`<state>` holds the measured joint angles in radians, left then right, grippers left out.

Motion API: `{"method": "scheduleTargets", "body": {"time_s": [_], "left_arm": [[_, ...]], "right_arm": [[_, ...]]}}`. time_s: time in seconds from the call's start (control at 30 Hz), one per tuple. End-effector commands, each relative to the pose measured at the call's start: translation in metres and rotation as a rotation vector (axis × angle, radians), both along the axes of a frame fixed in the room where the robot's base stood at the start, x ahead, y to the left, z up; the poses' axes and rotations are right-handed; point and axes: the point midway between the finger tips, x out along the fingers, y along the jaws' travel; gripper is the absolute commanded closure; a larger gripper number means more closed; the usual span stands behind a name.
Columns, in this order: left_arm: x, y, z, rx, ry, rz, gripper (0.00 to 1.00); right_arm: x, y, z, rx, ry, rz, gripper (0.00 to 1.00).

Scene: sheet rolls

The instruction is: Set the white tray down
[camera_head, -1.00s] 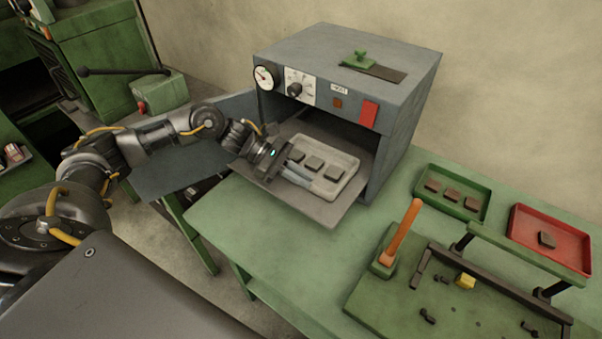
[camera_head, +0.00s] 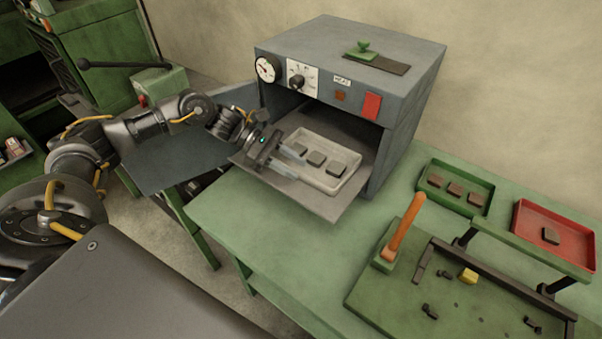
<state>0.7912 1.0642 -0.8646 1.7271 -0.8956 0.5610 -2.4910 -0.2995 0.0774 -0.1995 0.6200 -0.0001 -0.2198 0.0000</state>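My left gripper (camera_head: 293,158) comes in from the left at the tray's left end. Its two pale fingers stand apart, with a gap between them, close to the tray's edge. Whether a fingertip still touches the tray is hard to tell. My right gripper is not in view.
The grey oven (camera_head: 402,135) stands open on the green bench (camera_head: 238,213). At right are a green tray (camera_head: 481,207) and a red tray (camera_head: 576,254), both with dark pieces, and a fixture with an upright orange handle (camera_head: 405,225). The bench front is clear.

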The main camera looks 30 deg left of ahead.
Motion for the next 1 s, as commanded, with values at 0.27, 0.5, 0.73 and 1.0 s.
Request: {"method": "scheduleTargets", "body": {"time_s": [0.27,0.5,0.73,1.0], "left_arm": [[-0.004,0.034,0.014,0.000,0.000,0.001,0.67],[-0.005,0.038,0.018,-0.001,0.001,0.000,0.67],[-0.005,0.038,0.018,-0.001,0.001,0.000,0.67],[-0.004,0.038,0.030,-0.001,0.000,0.001,0.67]], "right_arm": [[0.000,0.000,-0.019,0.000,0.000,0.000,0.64],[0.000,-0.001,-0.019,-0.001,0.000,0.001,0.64],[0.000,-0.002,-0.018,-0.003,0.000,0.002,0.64],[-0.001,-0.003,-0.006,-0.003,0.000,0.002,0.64]]}}
